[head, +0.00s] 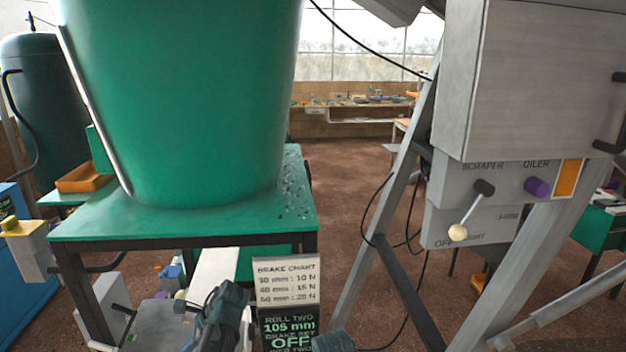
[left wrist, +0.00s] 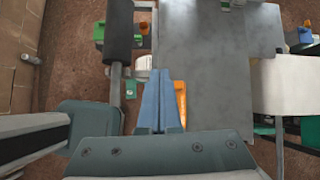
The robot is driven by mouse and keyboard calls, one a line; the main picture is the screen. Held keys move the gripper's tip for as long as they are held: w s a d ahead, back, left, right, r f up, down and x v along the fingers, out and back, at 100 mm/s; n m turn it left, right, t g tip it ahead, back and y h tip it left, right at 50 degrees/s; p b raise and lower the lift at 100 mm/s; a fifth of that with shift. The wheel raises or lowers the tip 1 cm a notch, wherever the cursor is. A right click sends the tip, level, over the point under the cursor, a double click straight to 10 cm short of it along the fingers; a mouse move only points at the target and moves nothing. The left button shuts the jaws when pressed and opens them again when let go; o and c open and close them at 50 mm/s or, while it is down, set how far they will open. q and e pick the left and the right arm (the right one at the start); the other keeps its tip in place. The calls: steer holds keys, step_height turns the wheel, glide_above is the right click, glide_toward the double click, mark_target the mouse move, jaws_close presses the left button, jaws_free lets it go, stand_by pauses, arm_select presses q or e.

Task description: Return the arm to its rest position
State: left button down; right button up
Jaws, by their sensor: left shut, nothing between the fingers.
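My left gripper (left wrist: 159,74) shows in the left wrist view as two blue fingers pressed together, shut and empty. Its fingertips appear beside a grey metal surface (left wrist: 205,70), with an orange part (left wrist: 181,100) just right of the fingers; I cannot tell the gap. In the head view, a dark teal arm part of mine shows at the bottom, but the fingertips cannot be made out. My right gripper is not in view.
A large green bin (head: 185,100) stands on a green table (head: 270,215). A grey control box with a lever (head: 482,205) hangs on a slanted frame at right. A brake chart sign (head: 287,282) stands low in front. Brown floor (head: 340,190) is open between them.

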arm_select(q)
steer(key=s+d+f+n+h+b, duration=0.2)
steer(key=s+d+f+n, duration=0.1)
steer(key=d, duration=0.5)
steer(key=s+d+f+n+h+b, duration=0.2)
steer(key=s+d+f+n, duration=0.2)
steer(key=d, duration=0.5)
steer(key=s+d+f+n+h+b, duration=0.2)
steer(key=s+d+f+n, duration=0.2)
steer(key=d, duration=0.4)
steer(key=shift+s+d+f+n+h+b, duration=0.3)
steer(key=shift+s+d+b, duration=0.1)
steer(key=shift+s, duration=0.5)
